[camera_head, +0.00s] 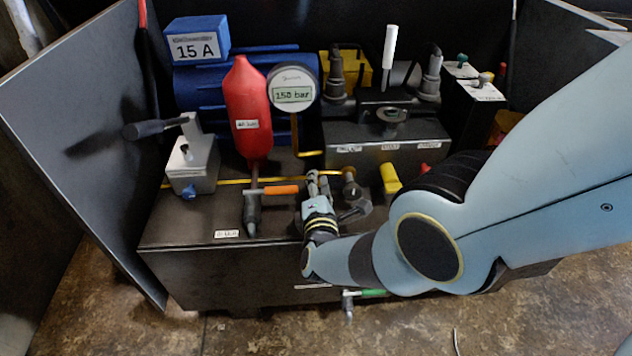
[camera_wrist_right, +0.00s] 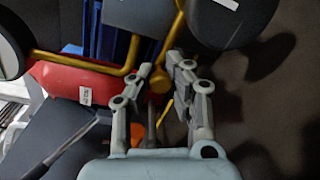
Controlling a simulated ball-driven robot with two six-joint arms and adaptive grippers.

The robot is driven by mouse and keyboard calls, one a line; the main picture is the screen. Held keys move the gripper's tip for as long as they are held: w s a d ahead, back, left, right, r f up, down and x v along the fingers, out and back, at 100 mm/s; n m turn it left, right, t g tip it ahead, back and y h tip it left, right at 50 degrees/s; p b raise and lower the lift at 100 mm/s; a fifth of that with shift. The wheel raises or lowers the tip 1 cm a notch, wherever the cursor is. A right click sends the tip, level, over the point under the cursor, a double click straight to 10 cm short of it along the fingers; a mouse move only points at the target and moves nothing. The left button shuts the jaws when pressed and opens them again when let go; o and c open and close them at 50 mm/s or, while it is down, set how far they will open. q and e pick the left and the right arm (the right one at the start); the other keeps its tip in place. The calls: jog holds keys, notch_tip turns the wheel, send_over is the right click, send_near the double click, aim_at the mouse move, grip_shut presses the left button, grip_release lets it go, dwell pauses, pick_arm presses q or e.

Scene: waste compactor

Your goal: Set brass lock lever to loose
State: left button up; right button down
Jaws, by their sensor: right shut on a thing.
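My right gripper (camera_head: 318,180) is low over the dark front deck, to the right of the orange-handled valve. In the right wrist view, its two fingers (camera_wrist_right: 160,72) stand on either side of a brass-coloured rounded piece (camera_wrist_right: 160,82), which I take to be the brass lock lever. The fingers are shut on it, though a narrow gap shows around it from this angle. In the head view my gripper and wrist hide this piece, so its setting cannot be read. My left gripper is in neither view.
The orange-handled valve (camera_head: 278,190), red cylinder (camera_head: 246,105) and gauge reading 150 bar (camera_head: 293,88) stand left of my gripper. A black-handled lever (camera_head: 150,128) stands far left.

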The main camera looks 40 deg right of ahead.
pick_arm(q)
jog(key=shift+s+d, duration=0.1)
pick_arm(e)
jog(key=c, duration=1.3)
grip_release()
jog(key=shift+o, duration=0.6)
jog(key=shift+v, duration=0.85)
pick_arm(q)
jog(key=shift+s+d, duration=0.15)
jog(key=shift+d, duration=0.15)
pick_arm(e)
jog(key=v, duration=1)
jog(key=shift+s, duration=0.2)
